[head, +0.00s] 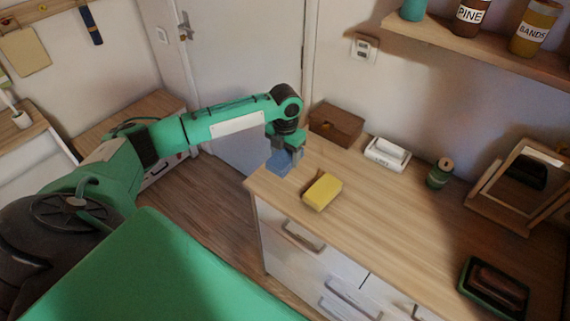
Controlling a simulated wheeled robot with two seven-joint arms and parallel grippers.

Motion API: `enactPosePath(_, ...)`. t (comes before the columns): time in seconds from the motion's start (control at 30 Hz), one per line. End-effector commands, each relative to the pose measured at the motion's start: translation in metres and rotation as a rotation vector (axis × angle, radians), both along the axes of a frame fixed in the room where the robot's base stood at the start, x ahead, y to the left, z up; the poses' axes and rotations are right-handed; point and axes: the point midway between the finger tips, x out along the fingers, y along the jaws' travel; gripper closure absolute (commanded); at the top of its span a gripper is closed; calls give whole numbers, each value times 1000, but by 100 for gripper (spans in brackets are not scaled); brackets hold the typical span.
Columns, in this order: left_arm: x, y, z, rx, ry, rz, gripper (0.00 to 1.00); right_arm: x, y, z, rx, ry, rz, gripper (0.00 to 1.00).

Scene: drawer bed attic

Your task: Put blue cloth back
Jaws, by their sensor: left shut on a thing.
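The blue cloth (279,163) is at the left corner of the wooden dresser top (400,215). My left gripper (288,155) points down and is shut on the cloth. The cloth looks like a small folded blue piece. I cannot tell whether it rests on the dresser top or hangs just above it. My right gripper is not in view.
A yellow sponge (322,191) lies just right of the cloth. Behind are a brown box (335,124), a white dish (387,154) and a green jar (440,173). A framed mirror (522,180) and a dark tray (494,287) stand right. The dresser's middle is clear.

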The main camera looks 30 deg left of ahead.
Motion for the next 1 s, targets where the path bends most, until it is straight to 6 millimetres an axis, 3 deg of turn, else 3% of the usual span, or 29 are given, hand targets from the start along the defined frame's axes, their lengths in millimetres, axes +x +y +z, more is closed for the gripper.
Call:
enactPosePath(0.33, -1, 0, -33, 0, 3, -1, 57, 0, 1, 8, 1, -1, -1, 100)
enactPosePath(0.5, -1, 0, -53, 0, 3, 0, 57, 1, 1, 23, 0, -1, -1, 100)
enactPosePath(0.73, 0, 0, -60, 1, 0, -1, 57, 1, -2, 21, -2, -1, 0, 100)
enactPosePath(0.77, 0, 0, -60, 1, 1, -1, 33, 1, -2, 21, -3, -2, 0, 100)
enactPosePath(0.83, 0, 0, -60, 1, 1, -1, 19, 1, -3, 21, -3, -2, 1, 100)
enactPosePath(1.0, 0, 0, -60, 1, 0, -1, 17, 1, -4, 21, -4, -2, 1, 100)
